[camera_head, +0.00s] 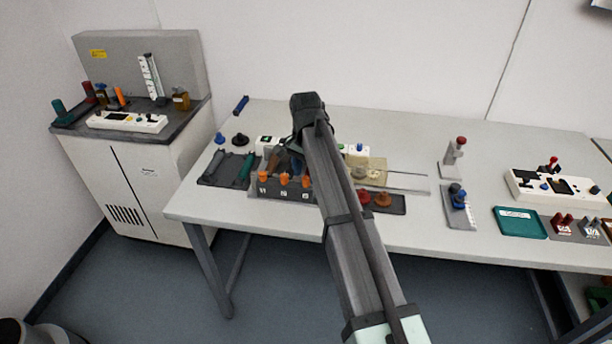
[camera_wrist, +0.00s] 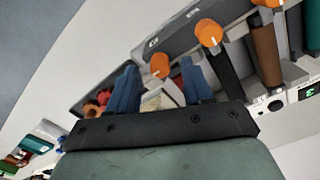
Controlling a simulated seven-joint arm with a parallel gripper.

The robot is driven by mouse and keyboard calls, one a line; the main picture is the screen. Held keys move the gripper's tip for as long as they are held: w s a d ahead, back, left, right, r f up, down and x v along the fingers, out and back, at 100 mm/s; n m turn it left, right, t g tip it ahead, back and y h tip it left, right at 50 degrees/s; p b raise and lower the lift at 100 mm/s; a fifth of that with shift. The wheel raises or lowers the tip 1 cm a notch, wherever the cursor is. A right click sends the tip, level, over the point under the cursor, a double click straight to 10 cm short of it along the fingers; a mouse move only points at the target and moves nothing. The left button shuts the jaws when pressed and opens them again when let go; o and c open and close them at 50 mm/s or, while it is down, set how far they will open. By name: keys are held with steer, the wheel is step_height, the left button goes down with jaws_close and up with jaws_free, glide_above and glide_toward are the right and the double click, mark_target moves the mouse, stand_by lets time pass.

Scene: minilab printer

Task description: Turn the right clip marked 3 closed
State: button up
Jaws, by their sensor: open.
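A dark grey block (camera_head: 282,192) with a row of orange clips stands at the front of the bench. The right clip (camera_head: 306,181) is the orange knob nearest the arm; it also shows in the wrist view (camera_wrist: 160,65). The middle clip (camera_wrist: 208,33) and the left clip (camera_wrist: 268,2) lie up and to the right there. My gripper (camera_wrist: 160,75) is open, its blue fingers either side of the right clip in the picture. Whether they touch it, I cannot tell. The clip's turn angle is unclear. In the head view my arm hides most of the gripper.
Red and orange knobs (camera_head: 383,199) sit on a dark tray just right of the block. A dark tray (camera_head: 212,180) with a green-handled tool lies to its left. A stand with a red top (camera_head: 453,150) and a white control panel (camera_head: 555,189) stand farther right.

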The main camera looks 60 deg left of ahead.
steer(key=shift+f, duration=0.85)
steer(key=shift+c, duration=0.4)
jaws_close()
